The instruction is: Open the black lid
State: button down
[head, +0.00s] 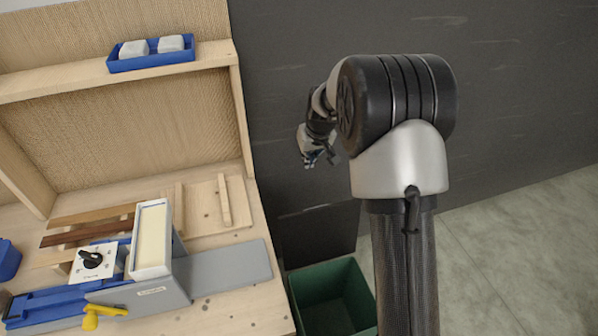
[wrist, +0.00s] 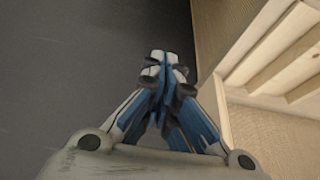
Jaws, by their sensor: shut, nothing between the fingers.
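A dark, flat panel (head: 318,236) stands upright behind the open green bin (head: 365,292) on the floor in the head view. It looks like the black lid, raised against the dark wall, though its edges blend with the wall. The bin's inside shows from above. My gripper (head: 312,161) is up in front of the dark wall, above and apart from the panel and bin. In the wrist view my gripper (wrist: 166,62) has its blue and grey fingers together, with nothing between them. The bin and panel cannot be made out in the wrist view.
A wooden workbench (head: 245,312) stands at left, with a blue and grey machine (head: 150,290) and a shelf holding a blue tray (head: 152,62). The bench edge is close to the bin's left side. Grey floor (head: 510,240) is clear at right.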

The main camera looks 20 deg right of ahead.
jog(key=s+d+b+x, duration=0.1)
jog(key=d+b+x, duration=0.1)
jog(key=x, duration=1.1)
jog(key=d+f+b+x, duration=0.1)
jog(key=d+b+x, duration=0.15)
jog(key=x, duration=1.05)
jog(key=shift+s+p, duration=0.3)
jog(key=shift+s, duration=1.85)
